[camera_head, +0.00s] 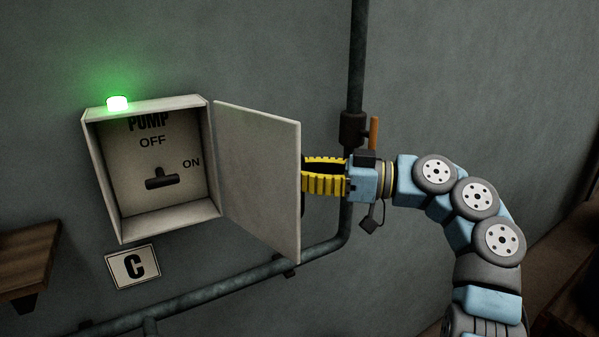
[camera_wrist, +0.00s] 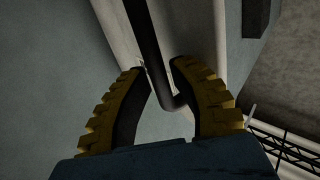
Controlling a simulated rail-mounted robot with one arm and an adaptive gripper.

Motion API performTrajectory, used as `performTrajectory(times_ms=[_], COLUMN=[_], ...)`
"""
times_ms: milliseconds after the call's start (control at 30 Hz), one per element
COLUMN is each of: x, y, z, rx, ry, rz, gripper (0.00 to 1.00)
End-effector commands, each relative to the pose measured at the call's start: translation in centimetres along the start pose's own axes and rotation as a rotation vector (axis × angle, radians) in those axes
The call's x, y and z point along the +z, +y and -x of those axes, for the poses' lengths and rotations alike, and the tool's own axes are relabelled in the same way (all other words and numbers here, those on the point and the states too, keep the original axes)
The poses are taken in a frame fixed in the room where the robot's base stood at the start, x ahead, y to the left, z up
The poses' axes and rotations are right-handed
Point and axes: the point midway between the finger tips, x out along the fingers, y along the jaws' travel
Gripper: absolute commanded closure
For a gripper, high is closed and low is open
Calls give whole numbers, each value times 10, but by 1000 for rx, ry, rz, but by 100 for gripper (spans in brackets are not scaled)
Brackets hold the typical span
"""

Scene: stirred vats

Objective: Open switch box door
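The switch box (camera_head: 163,223) is on the wall in the head view. Its grey door (camera_head: 258,170) is swung open to the right, showing the inside with a dark pump switch (camera_head: 161,178) between the OFF and ON labels. My gripper (camera_head: 304,176) is at the door's right edge, its fingertips hidden behind the door. In the wrist view, the yellow fingertips (camera_wrist: 158,68) close in on both sides of a dark bent door handle (camera_wrist: 149,40). They appear shut on it.
A green lamp (camera_head: 117,103) glows on top of the box. A pipe (camera_head: 357,60) runs down the wall behind my gripper and bends left under the door. A wooden shelf (camera_head: 28,255) is at the lower left.

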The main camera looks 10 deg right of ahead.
Motion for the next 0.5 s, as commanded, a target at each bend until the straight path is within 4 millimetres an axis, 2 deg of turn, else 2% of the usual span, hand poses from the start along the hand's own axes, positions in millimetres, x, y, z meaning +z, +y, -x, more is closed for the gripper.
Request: performTrajectory(times_ms=[67,367,500], x=[0,0,0], y=[0,0,0], z=[0,-1,8], rx=[0,-2,-1], ry=[0,-1,-1], rz=[0,-1,-2], gripper=[57,57,57])
